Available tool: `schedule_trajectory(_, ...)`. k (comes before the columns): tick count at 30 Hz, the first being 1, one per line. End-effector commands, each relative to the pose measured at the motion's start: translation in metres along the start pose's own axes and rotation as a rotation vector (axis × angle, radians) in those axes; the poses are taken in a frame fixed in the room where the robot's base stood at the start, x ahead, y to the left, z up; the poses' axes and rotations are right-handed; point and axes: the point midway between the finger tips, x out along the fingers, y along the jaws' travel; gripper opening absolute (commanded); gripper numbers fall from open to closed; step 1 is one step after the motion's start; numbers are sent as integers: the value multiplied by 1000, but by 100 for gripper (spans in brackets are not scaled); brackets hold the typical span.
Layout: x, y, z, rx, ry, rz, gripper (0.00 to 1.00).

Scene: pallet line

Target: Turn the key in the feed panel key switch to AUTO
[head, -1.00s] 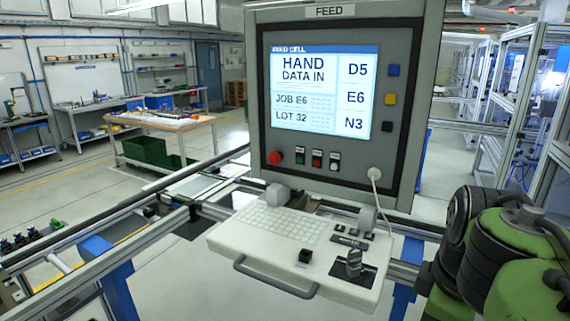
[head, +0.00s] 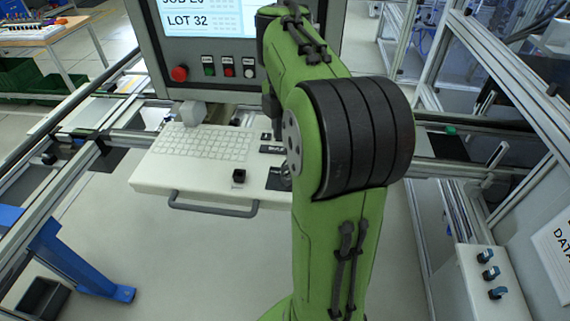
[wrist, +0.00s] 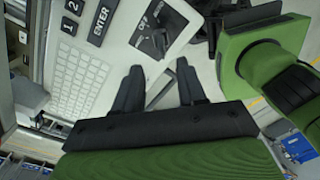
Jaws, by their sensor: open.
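The white keyboard console (head: 200,185) sits below the feed panel (head: 160,75) in the head view. The black key switch plate (head: 276,180) is at its right end, mostly hidden by my arm, with a bit of grey metal showing. In the wrist view the black plate (wrist: 148,22) shows with a grey key-like part (wrist: 160,40) on it, too small to read its position. My gripper (wrist: 158,72) is open and empty, apart from the plate, with its fingertips pointing towards the console. The gripper is hidden behind my arm in the head view.
A red button (head: 180,74) and small buttons line the panel bottom. A dark knob (head: 239,176) stands on the console, with a grey handle (head: 215,208) along its front. Metal rails (head: 60,170) run at left. A box with blue switches (head: 485,280) stands at right.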

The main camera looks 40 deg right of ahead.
Motion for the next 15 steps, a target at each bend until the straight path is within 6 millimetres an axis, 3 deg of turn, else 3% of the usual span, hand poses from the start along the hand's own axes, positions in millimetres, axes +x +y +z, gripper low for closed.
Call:
schedule_trajectory(1,25,-1,1,3,1,-1,40)
schedule_trajectory(6,62,-1,1,3,1,-2,40)
schedule_trajectory(10,83,0,0,1,1,-2,40)
schedule_trajectory(15,94,0,0,0,0,1,40)
